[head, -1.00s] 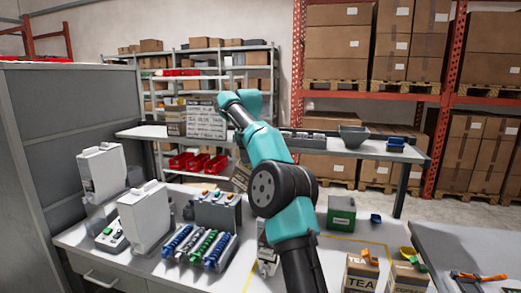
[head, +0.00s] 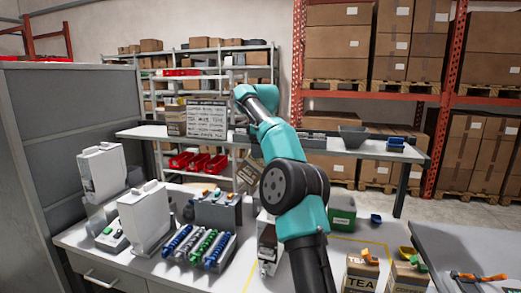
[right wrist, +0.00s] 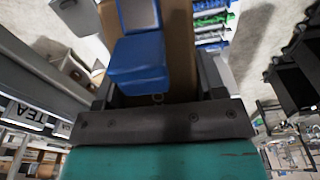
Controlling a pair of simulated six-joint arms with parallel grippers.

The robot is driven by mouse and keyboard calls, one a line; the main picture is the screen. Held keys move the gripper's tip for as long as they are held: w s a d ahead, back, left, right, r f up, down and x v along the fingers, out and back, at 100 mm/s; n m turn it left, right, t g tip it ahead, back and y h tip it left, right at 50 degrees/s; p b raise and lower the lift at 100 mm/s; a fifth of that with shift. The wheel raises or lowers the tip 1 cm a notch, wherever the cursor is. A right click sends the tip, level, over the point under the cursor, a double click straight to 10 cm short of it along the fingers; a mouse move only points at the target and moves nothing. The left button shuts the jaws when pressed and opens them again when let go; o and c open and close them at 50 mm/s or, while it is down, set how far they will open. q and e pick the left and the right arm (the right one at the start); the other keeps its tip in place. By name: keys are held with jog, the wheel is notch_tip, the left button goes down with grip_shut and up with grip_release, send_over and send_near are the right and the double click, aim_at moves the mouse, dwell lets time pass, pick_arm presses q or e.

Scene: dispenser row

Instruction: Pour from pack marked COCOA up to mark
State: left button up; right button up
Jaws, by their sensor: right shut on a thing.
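My right gripper (right wrist: 160,92) is shut on a brown pack (right wrist: 181,40), and a blue piece (right wrist: 138,65) sits against the pack in the right wrist view. In the head view the held pack (head: 250,172) is tilted above the bench, partly behind my arm; I cannot read its marking. Below it stands a white canister (head: 267,240) with a dark brown area on its front, partly hidden by my arm. I cannot make out a fill mark or any falling stream. My left gripper is not in view.
Two tan packs stand at front right, one marked TEA (head: 359,274), the other (head: 405,275) beside it. A green box (head: 342,214) stands behind. White containers (head: 145,218) and a rack of coloured coils (head: 200,249) are left. A raised shelf (head: 290,142) runs behind.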

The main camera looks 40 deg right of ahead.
jog(key=t+y, duration=0.1)
jog(key=f+t, duration=0.1)
jog(key=t, duration=0.1)
jog(key=shift+s+f+y, duration=0.2)
jog(key=shift+y, duration=0.2)
jog(key=f+t, duration=0.1)
jog(key=f+t+y, duration=0.1)
jog(key=shift+s+d+f+t, duration=0.2)
jog(key=shift+s+f+t, duration=0.1)
jog(key=shift+t, duration=0.1)
jog(key=shift+w+a+r, duration=0.15)
jog(key=shift+w, duration=0.05)
